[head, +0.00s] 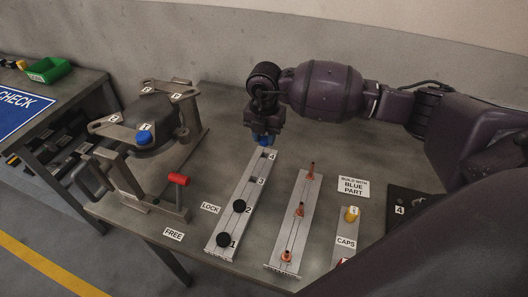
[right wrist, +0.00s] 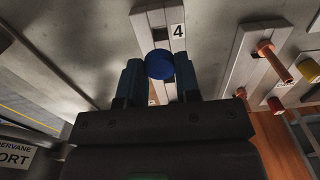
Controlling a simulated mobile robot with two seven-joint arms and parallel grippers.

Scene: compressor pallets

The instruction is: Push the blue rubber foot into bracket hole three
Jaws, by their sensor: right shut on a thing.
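My right gripper (head: 263,139) is shut on a blue rubber foot (right wrist: 159,64), just above the far end of the foot rack (head: 243,197), by label 4. The foot also shows below the jaws in the head view (head: 263,143). The rack holds black feet at 1 (head: 223,239) and 2 (head: 239,206). The bracketed compressor (head: 150,112) sits in a tilted metal stand on the left. Its bracket arms (head: 113,130) carry number labels. Another blue piece (head: 144,138) is at the bracket end labelled 1. My left gripper is not in view.
A red-handled lever (head: 178,180) stands at the stand's front, between LOCK and FREE signs. A rail with several orange pieces (head: 299,209) and a yellow cap (head: 351,214) lie right of the rack. A sign (head: 353,186) reads "build with blue part". A side table (head: 75,93) stands left.

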